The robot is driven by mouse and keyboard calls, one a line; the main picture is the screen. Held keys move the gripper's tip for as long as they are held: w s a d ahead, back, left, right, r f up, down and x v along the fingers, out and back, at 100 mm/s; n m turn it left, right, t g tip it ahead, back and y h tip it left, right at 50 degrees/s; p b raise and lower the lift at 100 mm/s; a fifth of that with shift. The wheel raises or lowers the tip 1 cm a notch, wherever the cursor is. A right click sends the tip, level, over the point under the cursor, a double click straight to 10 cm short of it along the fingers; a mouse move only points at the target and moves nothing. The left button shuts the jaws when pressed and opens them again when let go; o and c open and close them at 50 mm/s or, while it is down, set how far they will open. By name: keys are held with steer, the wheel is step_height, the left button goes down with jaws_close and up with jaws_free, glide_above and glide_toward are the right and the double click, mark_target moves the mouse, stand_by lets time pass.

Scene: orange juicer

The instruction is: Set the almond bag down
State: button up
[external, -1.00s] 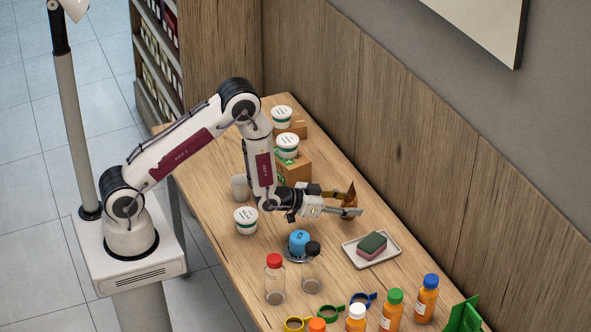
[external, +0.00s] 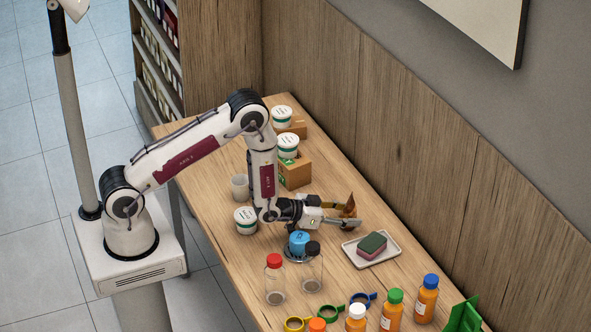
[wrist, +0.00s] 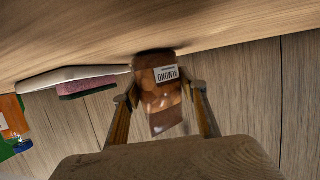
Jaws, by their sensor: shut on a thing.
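The almond bag (wrist: 158,95) is brown with a white label reading ALMOND. In the wrist view it sits between the two fingers of my gripper (wrist: 165,95), which is shut on it. In the external view the bag (external: 349,207) shows as a small brown shape at the fingertips of my gripper (external: 350,213), low over the back part of the table, left of the sponge tray. The bag's labelled end is close to the wooden table surface in the wrist view; I cannot tell whether it touches.
A white tray (external: 348,249) with a green and pink sponge (external: 371,245) lies just right of the bag. A cardboard box (external: 296,174) stands behind my wrist. A blue item (external: 299,241), bottles and white-lidded tubs (external: 246,221) stand nearby. The wooden wall (external: 420,180) bounds the back.

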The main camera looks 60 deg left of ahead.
steer(key=shift+f, duration=0.1)
steer(key=o, duration=1.1)
steer(key=shift+v, duration=6.05)
steer(key=shift+r, duration=0.2)
